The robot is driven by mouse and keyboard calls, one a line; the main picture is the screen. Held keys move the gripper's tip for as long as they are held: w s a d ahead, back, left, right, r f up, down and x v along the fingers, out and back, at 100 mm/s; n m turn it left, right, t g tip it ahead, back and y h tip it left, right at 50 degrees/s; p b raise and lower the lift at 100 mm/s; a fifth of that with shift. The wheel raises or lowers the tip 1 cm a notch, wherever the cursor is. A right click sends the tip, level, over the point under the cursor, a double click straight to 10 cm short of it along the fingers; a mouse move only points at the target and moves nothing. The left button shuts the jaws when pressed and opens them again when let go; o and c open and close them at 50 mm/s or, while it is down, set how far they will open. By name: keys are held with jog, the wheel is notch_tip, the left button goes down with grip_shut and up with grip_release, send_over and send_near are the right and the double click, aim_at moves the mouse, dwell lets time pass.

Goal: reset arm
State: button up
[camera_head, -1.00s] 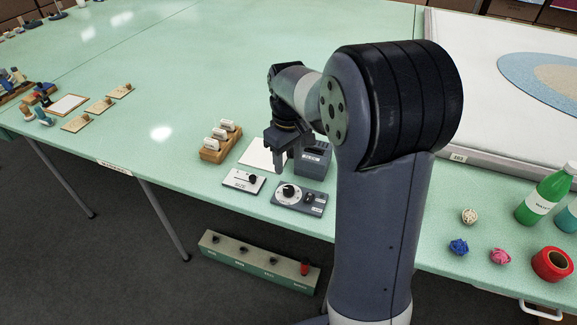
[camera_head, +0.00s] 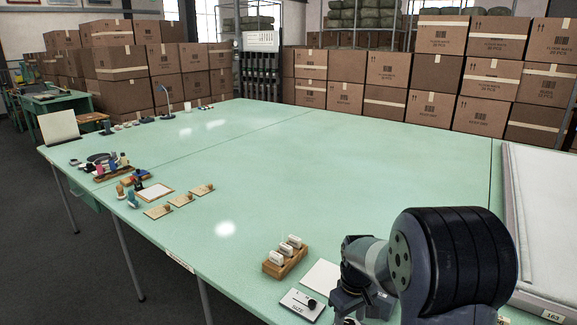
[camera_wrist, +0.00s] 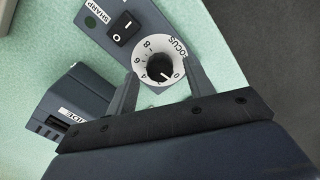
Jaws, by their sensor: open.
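My gripper (camera_wrist: 157,88) is open in the wrist view, with its two dark fingers on either side of a round focus dial (camera_wrist: 159,64) as seen from above. I cannot tell how far above the dial the fingertips are. The dial sits on a grey-blue control box with a black rocker switch (camera_wrist: 123,27). In the head view my arm is at the lower right over the green table (camera_head: 330,170), and the fingertips are cut off by the bottom edge.
A dark box (camera_wrist: 71,103) stands left of the dial. A white framed panel (camera_head: 547,215) is at right. The table's middle is clear.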

jog(key=shift+f, duration=0.65)
jog(key=shift+m, duration=0.3)
jog(key=shift+r, duration=0.1)
